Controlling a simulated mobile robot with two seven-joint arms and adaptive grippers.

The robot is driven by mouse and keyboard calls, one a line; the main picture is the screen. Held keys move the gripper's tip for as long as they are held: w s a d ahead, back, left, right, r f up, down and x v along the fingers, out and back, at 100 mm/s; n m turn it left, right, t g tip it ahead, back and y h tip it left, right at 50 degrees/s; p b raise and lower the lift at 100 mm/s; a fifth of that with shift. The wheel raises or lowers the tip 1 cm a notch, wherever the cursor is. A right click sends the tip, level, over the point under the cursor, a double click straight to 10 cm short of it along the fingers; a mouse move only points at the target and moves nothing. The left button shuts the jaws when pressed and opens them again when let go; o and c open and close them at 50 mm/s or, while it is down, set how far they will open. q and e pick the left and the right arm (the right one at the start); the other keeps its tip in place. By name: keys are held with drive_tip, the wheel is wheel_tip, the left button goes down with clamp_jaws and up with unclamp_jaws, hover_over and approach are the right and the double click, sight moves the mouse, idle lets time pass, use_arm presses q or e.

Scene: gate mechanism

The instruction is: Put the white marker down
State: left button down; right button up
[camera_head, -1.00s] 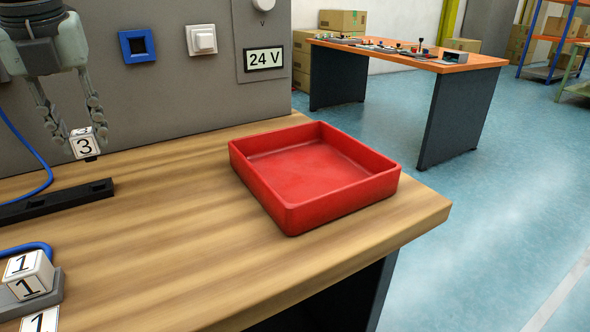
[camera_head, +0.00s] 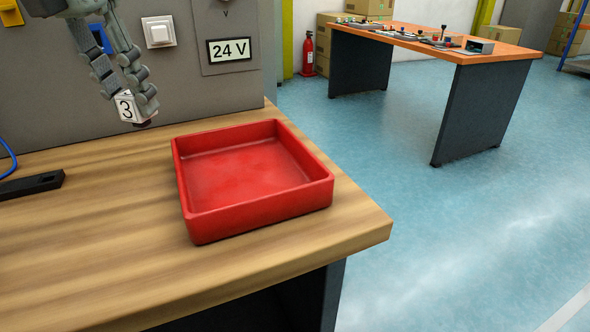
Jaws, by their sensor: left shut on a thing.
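A white marker (camera_head: 126,108), a small cube with a black 3 on its face and a dark piece beneath it, is at the upper left of the head view. My left gripper (camera_head: 129,100) is shut on it and holds it above the wooden table (camera_head: 105,225), to the left of the red tray's far corner. A finger covers part of the marker. My right gripper does not show.
An empty red tray (camera_head: 327,190) sits near the table's right edge. A grey panel with a 24 V sign (camera_head: 229,49) and a white switch (camera_head: 158,32) stands behind. A black strip (camera_head: 32,186) lies at left. Bare wood surrounds the tray's front and left.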

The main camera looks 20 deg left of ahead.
use_arm(q)
drive_tip(key=shift+w+d, duration=0.3)
drive_tip(key=shift+d, duration=0.25)
drive_tip(key=shift+m, duration=0.3)
drive_tip(key=w+d+f, duration=0.2)
drive_tip(key=w+d+f+p, duration=0.1)
drive_tip(key=w+d+f, duration=0.1)
drive_tip(key=w+d, duration=0.1)
drive_tip(key=w+d+f, duration=0.2)
drive_tip(key=w, duration=0.1)
drive_tip(key=shift+d+f, duration=0.3)
drive_tip(key=shift+w+d+f+p, duration=0.1)
drive_tip(key=shift+d+f+p, duration=0.1)
drive_tip(key=shift+p, duration=0.1)
drive_tip(key=x, duration=0.3)
drive_tip(key=shift+s+f, duration=0.15)
drive_tip(key=shift+s, duration=0.2)
drive_tip(key=shift+f, duration=0.35)
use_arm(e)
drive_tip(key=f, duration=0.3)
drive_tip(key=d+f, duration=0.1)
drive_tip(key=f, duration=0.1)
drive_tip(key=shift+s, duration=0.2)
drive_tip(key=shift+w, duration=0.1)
